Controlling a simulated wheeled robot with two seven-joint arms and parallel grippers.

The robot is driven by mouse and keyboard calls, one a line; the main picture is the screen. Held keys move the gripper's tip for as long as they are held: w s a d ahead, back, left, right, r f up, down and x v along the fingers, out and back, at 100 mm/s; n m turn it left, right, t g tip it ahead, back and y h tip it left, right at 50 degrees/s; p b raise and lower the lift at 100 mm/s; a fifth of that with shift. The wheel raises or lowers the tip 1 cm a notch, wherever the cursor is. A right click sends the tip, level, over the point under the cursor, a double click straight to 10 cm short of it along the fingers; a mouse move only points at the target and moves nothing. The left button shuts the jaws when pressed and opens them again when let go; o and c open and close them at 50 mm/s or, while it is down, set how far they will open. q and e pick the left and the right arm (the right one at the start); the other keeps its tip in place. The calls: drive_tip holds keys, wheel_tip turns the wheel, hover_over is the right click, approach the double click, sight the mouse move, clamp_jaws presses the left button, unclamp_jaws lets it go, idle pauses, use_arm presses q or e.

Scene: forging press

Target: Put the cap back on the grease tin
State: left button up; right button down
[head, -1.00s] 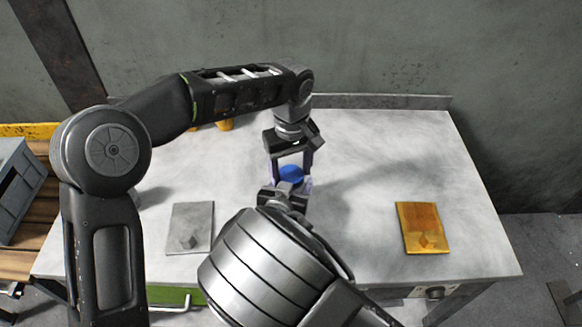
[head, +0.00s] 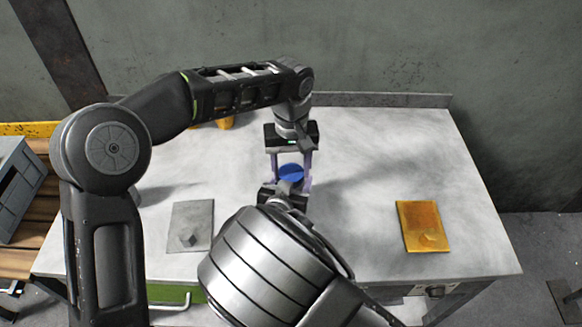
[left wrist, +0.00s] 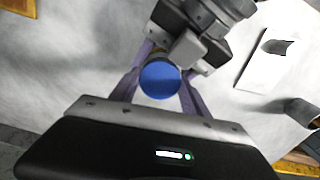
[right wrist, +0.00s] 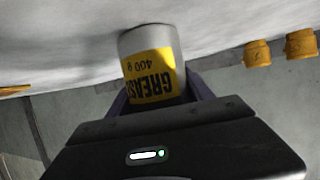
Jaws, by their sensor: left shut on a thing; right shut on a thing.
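The round blue cap (head: 290,172) is between the two fingers of my left gripper (head: 291,180), which points down and is shut on it. In the left wrist view the cap (left wrist: 160,80) lies over the tin, with a pale rim showing along its edge. The grease tin (right wrist: 150,65), grey with a yellow label, is between the fingers of my right gripper (right wrist: 155,95), which is shut on it. The tin's top is hidden in the right wrist view. I cannot tell whether the cap is seated or just above the tin.
A grey plate with a small block (head: 190,225) lies at the table's left front. An orange plate with a block (head: 424,228) lies at the right. Yellow containers (right wrist: 258,53) stand at the back. The table (head: 400,150) is clear around the grippers.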

use_arm(q)
drive_tip(key=m, duration=1.3)
drive_tip(key=o, duration=1.5)
drive_tip(key=shift+o, duration=0.2)
drive_tip(key=shift+r, duration=2.25)
